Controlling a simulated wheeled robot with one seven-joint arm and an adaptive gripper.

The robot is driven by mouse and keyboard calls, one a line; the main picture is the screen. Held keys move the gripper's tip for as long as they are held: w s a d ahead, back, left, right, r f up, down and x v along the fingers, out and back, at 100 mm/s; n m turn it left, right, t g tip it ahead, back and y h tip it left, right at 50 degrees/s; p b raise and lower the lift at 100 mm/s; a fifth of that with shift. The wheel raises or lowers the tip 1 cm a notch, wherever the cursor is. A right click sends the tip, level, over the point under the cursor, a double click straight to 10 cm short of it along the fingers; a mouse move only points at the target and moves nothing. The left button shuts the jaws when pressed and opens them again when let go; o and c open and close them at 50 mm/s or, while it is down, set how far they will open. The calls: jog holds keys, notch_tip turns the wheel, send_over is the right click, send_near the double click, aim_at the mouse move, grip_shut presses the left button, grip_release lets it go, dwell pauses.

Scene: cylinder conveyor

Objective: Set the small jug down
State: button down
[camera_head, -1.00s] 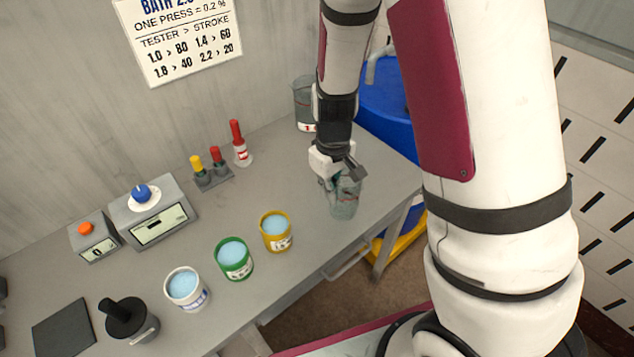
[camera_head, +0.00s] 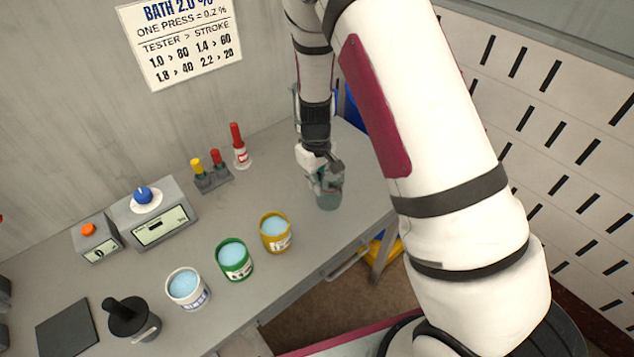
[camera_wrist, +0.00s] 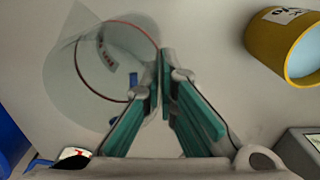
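The small jug (camera_head: 328,200) is a clear, glassy vessel at the right part of the grey bench. In the wrist view the small jug (camera_wrist: 85,65) fills the upper left, with a red ring line and small dark print on its wall. My gripper (camera_head: 325,178) is at the jug's upper part, and its teal finger pads (camera_wrist: 166,75) are nearly together at the jug's right-hand side, with the wall seemingly between them. The jug looks upright. I cannot tell whether its base touches the bench or hangs just above it.
Yellow (camera_head: 276,233), green (camera_head: 235,260) and white (camera_head: 188,290) cups of blue liquid stand left of the jug. Red and yellow-topped items (camera_head: 212,170) and a dial box (camera_head: 153,215) are behind. Bare bench (camera_head: 262,185) lies between. The bench's front edge is near.

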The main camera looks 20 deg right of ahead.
jog(key=shift+f, duration=0.15)
jog(key=c, duration=1.8)
grip_release()
